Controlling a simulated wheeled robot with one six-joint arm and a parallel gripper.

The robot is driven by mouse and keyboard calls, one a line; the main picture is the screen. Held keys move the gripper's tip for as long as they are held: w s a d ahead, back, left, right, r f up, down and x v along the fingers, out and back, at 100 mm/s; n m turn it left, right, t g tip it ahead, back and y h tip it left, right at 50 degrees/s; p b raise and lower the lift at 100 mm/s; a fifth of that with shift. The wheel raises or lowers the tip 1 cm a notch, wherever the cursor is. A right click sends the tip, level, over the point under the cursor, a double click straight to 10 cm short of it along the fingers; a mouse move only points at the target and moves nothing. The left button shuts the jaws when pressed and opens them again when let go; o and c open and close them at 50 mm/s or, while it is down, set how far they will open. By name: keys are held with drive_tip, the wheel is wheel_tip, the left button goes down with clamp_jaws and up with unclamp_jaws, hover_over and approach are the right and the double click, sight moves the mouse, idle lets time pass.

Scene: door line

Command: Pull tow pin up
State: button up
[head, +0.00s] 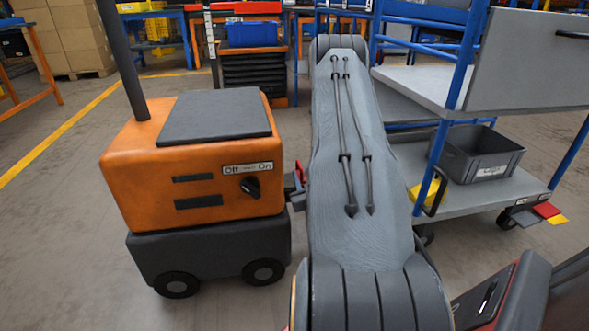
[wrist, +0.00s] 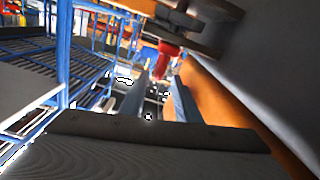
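The red tow pin (wrist: 166,60) shows in the wrist view, just beyond my fingertips and near the line between them. A small red part (head: 299,172) shows in the head view at the right side of the orange tug (head: 190,160), partly hidden by my arm. My gripper (wrist: 164,82) has two fingers apart with a gap between them, and nothing is clearly held. The tug's orange side (wrist: 215,90) is close on the right in the wrist view.
A grey cart (head: 455,200) with blue posts stands to the right, with a dark crate (head: 477,153) on its lower shelf. A dark coupling part (wrist: 185,30) crosses above the pin. A switch (head: 250,187) marked Off and On is on the tug. Floor is clear at left.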

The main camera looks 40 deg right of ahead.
sight(298, 161)
drive_tip(key=b+x, duration=0.3)
drive_tip(key=x, duration=0.4)
drive_tip(key=shift+d, duration=0.2)
clamp_jaws()
